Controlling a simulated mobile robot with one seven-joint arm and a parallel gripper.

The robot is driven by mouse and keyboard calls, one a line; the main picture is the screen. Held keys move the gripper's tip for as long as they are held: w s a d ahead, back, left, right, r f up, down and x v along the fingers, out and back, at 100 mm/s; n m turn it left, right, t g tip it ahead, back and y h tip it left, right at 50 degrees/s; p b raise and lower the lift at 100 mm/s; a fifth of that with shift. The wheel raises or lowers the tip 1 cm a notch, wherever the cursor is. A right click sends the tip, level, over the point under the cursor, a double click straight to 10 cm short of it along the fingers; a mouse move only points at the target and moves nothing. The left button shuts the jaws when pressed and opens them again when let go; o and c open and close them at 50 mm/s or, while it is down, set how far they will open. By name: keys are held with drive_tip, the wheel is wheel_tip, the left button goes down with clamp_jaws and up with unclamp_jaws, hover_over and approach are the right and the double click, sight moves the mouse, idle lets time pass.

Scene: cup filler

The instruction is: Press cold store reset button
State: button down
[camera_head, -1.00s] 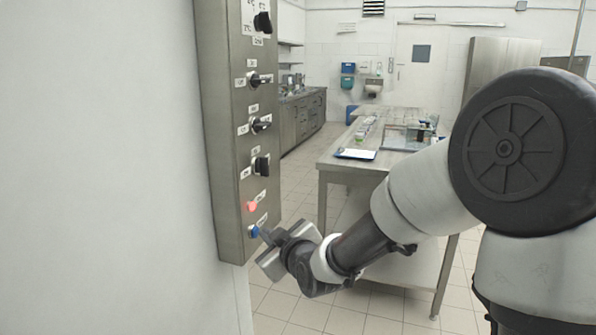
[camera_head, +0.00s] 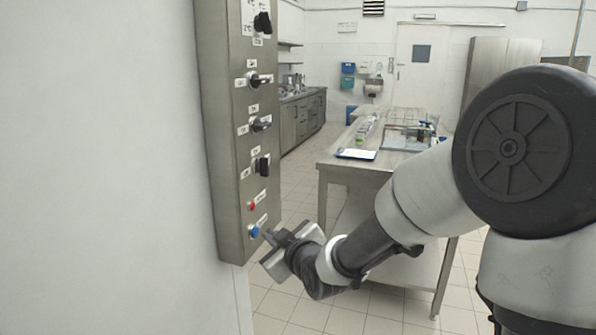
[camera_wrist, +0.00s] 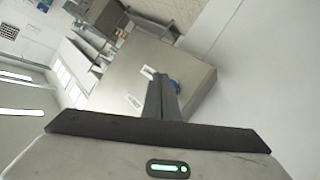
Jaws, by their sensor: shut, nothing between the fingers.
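The metal control panel (camera_head: 222,130) is fixed to the white wall at the left. Near its lower end is a blue button (camera_head: 254,231) with a small white label beside it. My gripper (camera_head: 268,236) is shut and empty. Its fingertips point at the blue button and stand a little apart from it, to its right in the head view. The shut fingers (camera_wrist: 162,82) show in the wrist view.
Several black rotary knobs (camera_head: 260,124) stick out of the panel above the light. A metal table (camera_head: 335,164) with a clipboard (camera_head: 356,154) and a tray stands behind my arm. The tiled floor between panel and table is clear.

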drive_tip(key=shift+d, duration=0.1)
drive_tip(key=shift+s+d+p, duration=0.3)
drive_tip(key=shift+s+d, duration=0.05)
drive_tip(key=shift+d, duration=0.55)
drive_tip(key=shift+s+d+p, duration=0.3)
drive_tip(key=shift+d+p, duration=0.05)
drive_tip(key=shift+d, duration=0.55)
drive_tip(key=shift+s+d+p, duration=0.3)
drive_tip(key=shift+s+d, duration=0.05)
drive_tip(key=shift+d, duration=0.55)
